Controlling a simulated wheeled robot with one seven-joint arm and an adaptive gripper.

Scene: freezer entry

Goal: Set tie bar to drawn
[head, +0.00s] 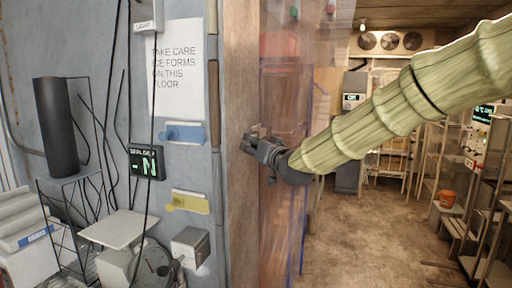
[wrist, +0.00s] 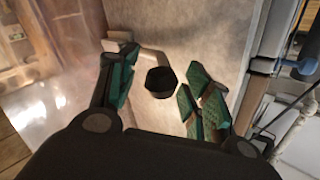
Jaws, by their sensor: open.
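A black knob (wrist: 160,82) on a pale bent arm shows in the wrist view, against a light, worn panel. It may be the tie bar, but no label confirms this. My gripper (wrist: 164,94) is open, with a green-padded finger on each side of the knob. The knob appears between the fingers; I cannot tell its distance from them or whether they touch it. In the head view my gripper (head: 252,145) is at the wooden door post, and I cannot make out the knob there.
A blue handle (head: 185,133) and a yellow handle (head: 188,202) are on the grey wall left of the post (head: 240,60). Clear strip curtains (head: 285,90) hang right of it. A black cylinder (head: 53,125) stands on a wire stand. The brown floor (head: 365,240) beyond is open.

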